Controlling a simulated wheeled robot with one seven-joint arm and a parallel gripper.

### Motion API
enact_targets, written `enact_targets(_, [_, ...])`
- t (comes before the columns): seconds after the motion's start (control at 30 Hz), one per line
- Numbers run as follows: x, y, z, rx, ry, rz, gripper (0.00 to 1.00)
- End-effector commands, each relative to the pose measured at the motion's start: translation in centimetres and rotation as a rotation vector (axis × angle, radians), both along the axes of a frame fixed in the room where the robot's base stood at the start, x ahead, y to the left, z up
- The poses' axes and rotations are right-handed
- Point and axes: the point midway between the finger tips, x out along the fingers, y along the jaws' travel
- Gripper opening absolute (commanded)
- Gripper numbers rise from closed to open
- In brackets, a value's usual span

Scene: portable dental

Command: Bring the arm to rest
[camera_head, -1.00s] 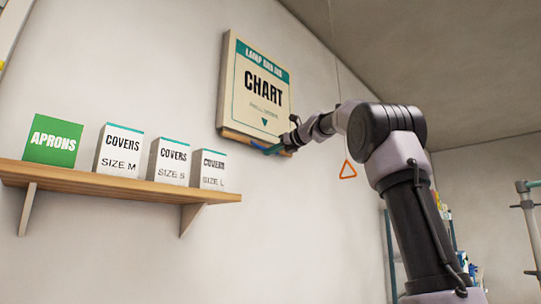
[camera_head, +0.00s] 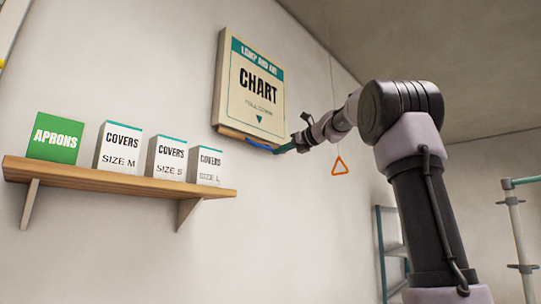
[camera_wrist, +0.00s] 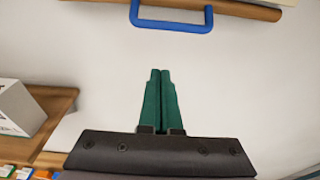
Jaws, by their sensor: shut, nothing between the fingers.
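My gripper (camera_wrist: 160,100) is shut and empty, its green fingers together in the wrist view. In the head view its green tip (camera_head: 284,148) is at the lower right of the chart, and my arm reaches up from the lower right. In the wrist view the fingertips are apart from a blue handle (camera_wrist: 172,27) on the wooden bar (camera_wrist: 245,11) at the chart's bottom edge. The handle also shows in the head view (camera_head: 258,145). The chart (camera_head: 250,88) hangs on the wall.
A wooden shelf (camera_head: 120,179) on the left wall holds a green aprons box (camera_head: 55,137) and white covers boxes (camera_head: 118,147). An orange triangle pull (camera_head: 340,167) hangs on a cord behind my arm. A metal stand (camera_head: 517,235) is at the right. The wall between shelf and arm is clear.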

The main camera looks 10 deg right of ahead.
Motion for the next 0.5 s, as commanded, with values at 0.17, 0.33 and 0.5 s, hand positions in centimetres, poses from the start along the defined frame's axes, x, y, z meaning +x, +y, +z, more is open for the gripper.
enact_targets(0.17, [-1.1,-0.8,0.2,0.001,0.001,0.0,0.0])
enact_targets(0.33, [-1.2,-0.8,0.2,0.0,0.001,0.001,0.0])
enact_targets(0.5, [-2.0,-0.7,-0.5,-0.048,-0.01,0.005,0.0])
